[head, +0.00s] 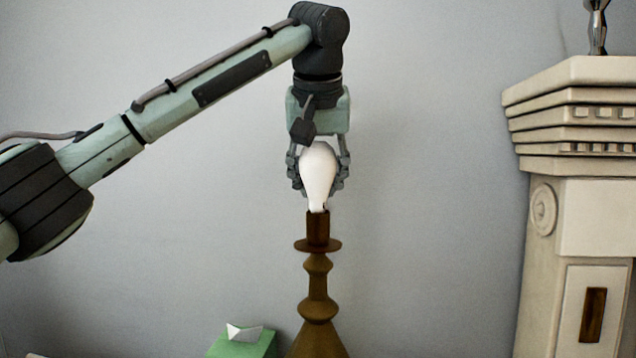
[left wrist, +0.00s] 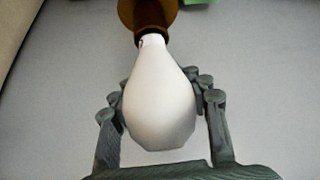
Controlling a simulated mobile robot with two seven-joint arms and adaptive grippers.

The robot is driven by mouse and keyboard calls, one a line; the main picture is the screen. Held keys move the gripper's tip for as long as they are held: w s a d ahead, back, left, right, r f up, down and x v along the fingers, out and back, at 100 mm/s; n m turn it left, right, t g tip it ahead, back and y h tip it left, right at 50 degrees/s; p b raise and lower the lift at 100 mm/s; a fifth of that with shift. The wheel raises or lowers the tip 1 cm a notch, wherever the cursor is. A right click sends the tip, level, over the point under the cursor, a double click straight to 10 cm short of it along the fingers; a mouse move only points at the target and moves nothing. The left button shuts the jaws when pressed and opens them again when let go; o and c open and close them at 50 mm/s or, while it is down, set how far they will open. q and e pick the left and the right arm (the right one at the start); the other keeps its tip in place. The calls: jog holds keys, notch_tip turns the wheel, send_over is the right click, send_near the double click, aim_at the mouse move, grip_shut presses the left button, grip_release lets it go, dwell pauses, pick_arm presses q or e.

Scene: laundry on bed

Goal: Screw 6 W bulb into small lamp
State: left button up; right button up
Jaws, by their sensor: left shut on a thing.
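A white bulb (head: 318,172) is upright with its narrow end down at the top of the brown lamp's socket (head: 318,229). My left gripper (head: 320,172) comes from above and is shut on the bulb's wide part. In the left wrist view, the bulb (left wrist: 160,100) lies between the fingers of the gripper (left wrist: 160,97), its neck at the brown socket (left wrist: 150,14). The bulb's base is partly hidden, and I cannot tell how deep it sits. The lamp's stem (head: 318,285) stands upright and its foot is cut off. No wattage mark is readable. My right gripper is not in view.
A green tissue box (head: 240,345) with a white tissue stands low, left of the lamp. A cream mantelpiece (head: 575,180) with a shiny metal object (head: 597,25) on top is at the right. The plain wall leaves free room around the gripper.

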pick_arm(q)
jog(key=m+h, duration=0.2)
jog(key=m, duration=0.1)
jog(key=shift+d, duration=0.3)
jog(key=shift+s+d+m+g+h, duration=0.15)
jog(key=shift+m+g+h, duration=0.2)
jog(key=shift+m, duration=0.75)
jog(key=shift+d+m+g+h, duration=0.15)
jog(key=shift+m+g+h, duration=0.1)
jog(key=shift+m+h, duration=0.45)
jog(key=m, duration=0.2)
jog(key=m+g+h, duration=0.1)
jog(key=shift+s+d+m, duration=0.2)
jog(key=shift+s+m, duration=0.05)
jog(key=shift+m, duration=0.05)
jog(key=shift+s+d+m+g+h, duration=0.15)
jog(key=shift+m+g+h, duration=0.25)
jog(key=shift+m, duration=0.5)
jog(key=shift+s+m+g+h, duration=0.15)
jog(key=shift+m+g, duration=0.45)
jog(key=shift+m, duration=0.3)
